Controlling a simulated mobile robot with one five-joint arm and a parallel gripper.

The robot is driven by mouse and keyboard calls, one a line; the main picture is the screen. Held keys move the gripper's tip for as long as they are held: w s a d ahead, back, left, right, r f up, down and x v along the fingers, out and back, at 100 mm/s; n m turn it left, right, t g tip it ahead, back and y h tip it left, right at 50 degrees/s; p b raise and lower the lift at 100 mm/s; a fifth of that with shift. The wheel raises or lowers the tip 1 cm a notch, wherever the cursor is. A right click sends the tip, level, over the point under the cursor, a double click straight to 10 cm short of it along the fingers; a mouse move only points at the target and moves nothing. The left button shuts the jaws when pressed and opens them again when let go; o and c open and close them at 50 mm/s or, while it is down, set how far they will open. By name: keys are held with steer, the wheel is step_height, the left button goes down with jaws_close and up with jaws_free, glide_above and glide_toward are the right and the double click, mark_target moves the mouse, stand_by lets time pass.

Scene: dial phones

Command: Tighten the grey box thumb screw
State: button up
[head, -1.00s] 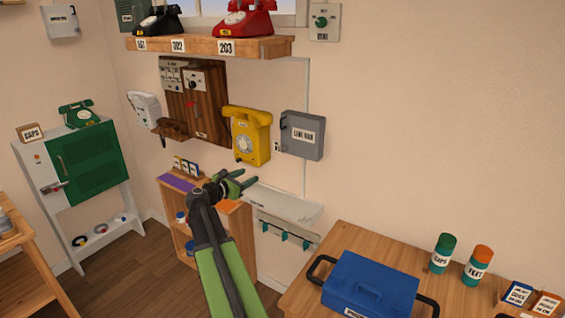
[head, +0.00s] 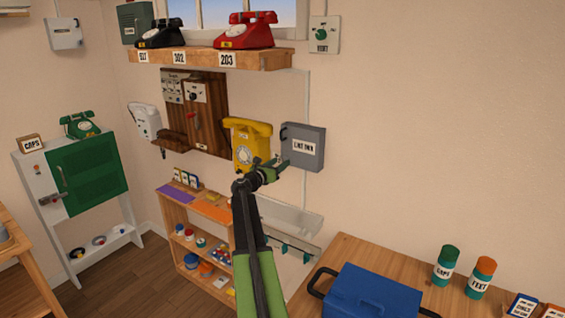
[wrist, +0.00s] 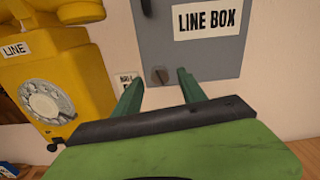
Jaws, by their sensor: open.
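The grey box (head: 303,147), labelled LINE BOX, hangs on the wall to the right of the yellow phone. It fills the top right of the wrist view (wrist: 226,50). Its thumb screw (wrist: 160,76) is a small dark knob at the box's lower left corner. My gripper (head: 277,162) is raised in front of the box's lower left corner. In the wrist view its two green fingers (wrist: 158,88) are apart and empty, with the screw between and just beyond their tips. I cannot tell whether either finger touches the box.
The yellow phone (head: 247,146) hangs close to the left of my gripper. A white tray (head: 290,214) is below. The workbench (head: 375,262) with a blue case (head: 372,292) stands lower right.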

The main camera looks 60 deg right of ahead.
mark_target(284, 160)
steer(key=shift+d, duration=1.4)
